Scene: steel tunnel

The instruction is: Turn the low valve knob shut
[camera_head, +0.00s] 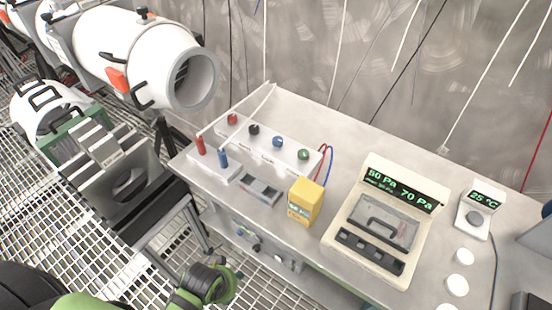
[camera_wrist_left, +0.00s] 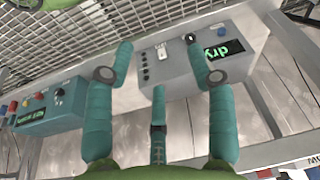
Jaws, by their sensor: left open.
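In the left wrist view, a grey box (camera_wrist_left: 176,72) carries a small black knob (camera_wrist_left: 190,38) near its far edge, beside a green lit display. A teal box (camera_wrist_left: 52,122) with several coloured knobs and a display stands to its left. I cannot tell for certain which knob is the low valve knob. My left gripper (camera_wrist_left: 160,70) is open and empty, its teal fingers spread in front of the grey box, with the black knob close to the right finger. In the head view, small knobs show on a low grey unit (camera_head: 266,245) under the bench. My right gripper is out of view.
The bench (camera_head: 290,99) holds a yellow meter (camera_head: 305,201), a pressure display unit (camera_head: 376,221), a temperature display (camera_head: 478,207) and a strip with coloured knobs (camera_head: 278,141). A white cylinder (camera_head: 135,50) is at upper left. Metal grating (camera_head: 55,235) covers the floor.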

